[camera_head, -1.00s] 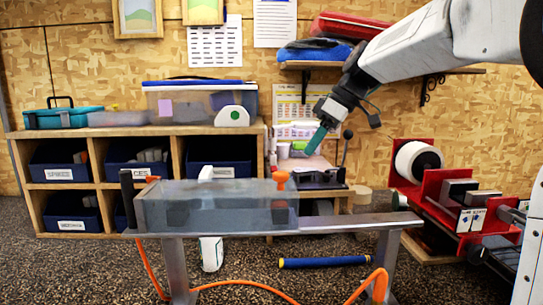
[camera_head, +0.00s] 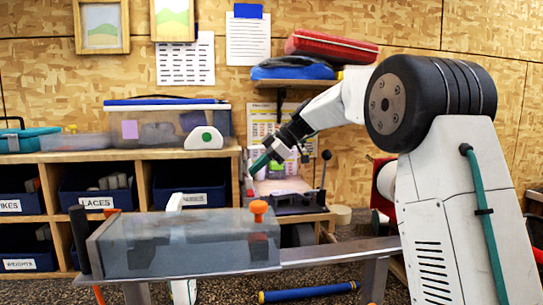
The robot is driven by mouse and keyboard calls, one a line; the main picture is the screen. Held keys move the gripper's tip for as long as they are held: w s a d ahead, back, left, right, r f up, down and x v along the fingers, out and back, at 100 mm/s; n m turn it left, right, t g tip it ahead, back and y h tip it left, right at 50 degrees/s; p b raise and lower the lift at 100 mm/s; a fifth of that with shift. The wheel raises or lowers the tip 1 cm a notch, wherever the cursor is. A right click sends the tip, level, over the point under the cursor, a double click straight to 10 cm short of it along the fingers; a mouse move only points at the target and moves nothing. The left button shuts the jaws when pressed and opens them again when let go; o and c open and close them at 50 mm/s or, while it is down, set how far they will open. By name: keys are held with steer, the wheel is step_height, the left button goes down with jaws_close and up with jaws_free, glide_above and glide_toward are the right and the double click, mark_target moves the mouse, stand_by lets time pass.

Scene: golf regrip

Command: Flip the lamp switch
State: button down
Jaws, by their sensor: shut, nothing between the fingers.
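I cannot make out a lamp or its switch for sure in the head view. My gripper (camera_head: 259,164) is shut and empty, its teal fingers pointing down and left. It shows in front of the back wall, above the clear box and left of a black bench device (camera_head: 300,202). The black device has an upright lever with a dark knob (camera_head: 326,155). I cannot tell whether the fingers touch anything. My own arm hides much of the right side.
A clear box with an orange knob (camera_head: 258,208) sits on a metal bench (camera_head: 330,250) in front. Wooden cubbies (camera_head: 140,157) with blue bins stand behind. A blue roller (camera_head: 308,291) lies on the floor. A shelf above holds a red case (camera_head: 330,46) and blue cloth (camera_head: 293,70).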

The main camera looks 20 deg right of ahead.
mark_target(250, 194)
steer(key=shift+w+a+f, duration=0.1)
steer(key=shift+w+f, duration=0.1)
steer(key=shift+f, duration=0.95)
steer(key=shift+w+a+f, duration=0.1)
steer(key=shift+w+f, duration=0.05)
steer(key=shift+f, duration=1)
